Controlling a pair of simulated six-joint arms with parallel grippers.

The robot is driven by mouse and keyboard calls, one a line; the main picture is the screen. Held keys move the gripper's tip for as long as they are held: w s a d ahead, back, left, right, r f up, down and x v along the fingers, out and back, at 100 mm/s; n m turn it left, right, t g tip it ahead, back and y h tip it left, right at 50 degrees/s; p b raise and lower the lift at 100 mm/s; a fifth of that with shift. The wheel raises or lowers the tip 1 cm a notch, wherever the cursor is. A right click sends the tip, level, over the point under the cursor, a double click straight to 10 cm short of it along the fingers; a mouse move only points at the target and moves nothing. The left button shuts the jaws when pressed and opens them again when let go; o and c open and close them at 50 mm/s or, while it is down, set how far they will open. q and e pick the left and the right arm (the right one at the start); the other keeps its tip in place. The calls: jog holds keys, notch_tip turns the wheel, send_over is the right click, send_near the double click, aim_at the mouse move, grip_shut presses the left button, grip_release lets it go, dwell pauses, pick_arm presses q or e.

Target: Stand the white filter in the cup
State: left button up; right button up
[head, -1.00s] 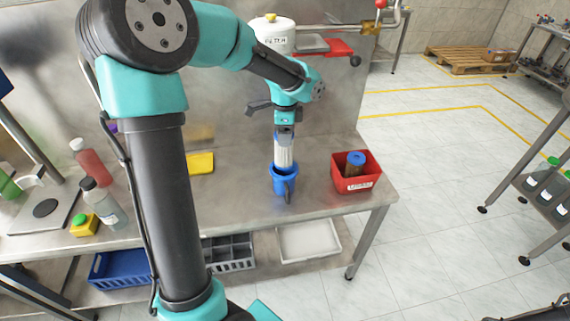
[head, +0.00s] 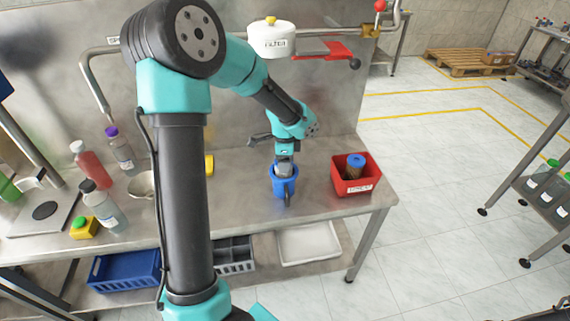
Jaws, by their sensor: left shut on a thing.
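The blue cup (head: 286,187) stands on the steel bench, with its dark handle toward the front. My left gripper (head: 284,169) points down at the cup's mouth and is shut on the white filter. The filter is now almost wholly hidden by the cup wall and the gripper, and its lower end is inside the cup. I cannot tell whether it touches the cup's bottom. My right gripper is not in view.
A red bin (head: 354,186) holding a brown, blue-topped cylinder (head: 355,163) stands right of the cup. A white filter housing (head: 271,40) is on the pipe behind.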

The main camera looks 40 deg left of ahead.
pick_arm(q)
jog(key=shift+f, duration=1.15)
jog(key=o, duration=1.2)
jog(key=shift+r, duration=0.15)
notch_tip(320, 180, up, 12)
jog(key=shift+r, duration=0.1)
